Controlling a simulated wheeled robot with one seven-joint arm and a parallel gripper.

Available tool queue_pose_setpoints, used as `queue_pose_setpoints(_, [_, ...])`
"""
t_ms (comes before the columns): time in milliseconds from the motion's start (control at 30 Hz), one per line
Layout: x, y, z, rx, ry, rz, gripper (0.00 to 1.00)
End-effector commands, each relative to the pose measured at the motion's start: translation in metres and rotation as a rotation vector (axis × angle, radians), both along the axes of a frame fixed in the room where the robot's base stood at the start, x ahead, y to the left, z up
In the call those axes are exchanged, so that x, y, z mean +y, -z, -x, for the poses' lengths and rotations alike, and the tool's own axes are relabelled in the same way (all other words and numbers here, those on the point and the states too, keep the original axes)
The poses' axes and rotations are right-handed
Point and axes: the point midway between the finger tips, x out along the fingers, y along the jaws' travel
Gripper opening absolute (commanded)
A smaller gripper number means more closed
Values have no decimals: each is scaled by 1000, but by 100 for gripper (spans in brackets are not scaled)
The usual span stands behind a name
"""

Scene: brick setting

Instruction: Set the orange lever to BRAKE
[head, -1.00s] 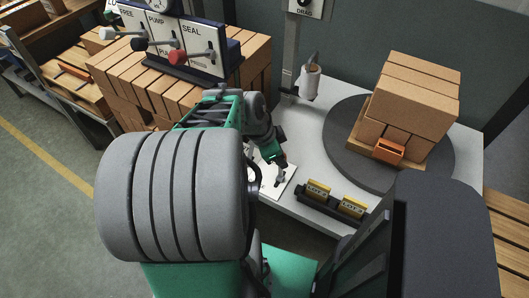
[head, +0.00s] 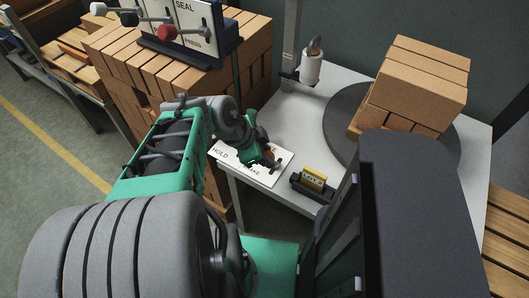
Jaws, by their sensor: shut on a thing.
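The white lever plate (head: 238,165) lies on the front left corner of the grey table. Its printed words show in part: HOLD at the left, a word ending in TE at the upper right, and one ending in AKE near the front edge. My gripper (head: 270,159) is low over the right part of the plate, between the TE and AKE words. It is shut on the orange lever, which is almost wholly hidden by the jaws. I cannot tell exactly which word the lever points to.
A yellow LOT card (head: 314,178) stands in a dark holder right of the plate. Stacked bricks (head: 420,85) stand on a dark turntable (head: 343,115). A white roll on a post (head: 311,67) is behind. A lever panel (head: 190,25) stands on bricks at the left.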

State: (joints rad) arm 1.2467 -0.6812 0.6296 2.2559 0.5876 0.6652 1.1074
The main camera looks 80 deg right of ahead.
Motion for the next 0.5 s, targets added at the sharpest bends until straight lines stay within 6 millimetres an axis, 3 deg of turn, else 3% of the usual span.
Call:
queue_pose_setpoints(100, [7,8,0,3,-1,-28,0])
queue_pose_setpoints(133, [7,8,0,3,-1,-29,36])
queue_pose_setpoints(333, [6,6,0,3,-1,-22,53])
queue_pose_setpoints(500, [4,5,0,2,-2,-17,53])
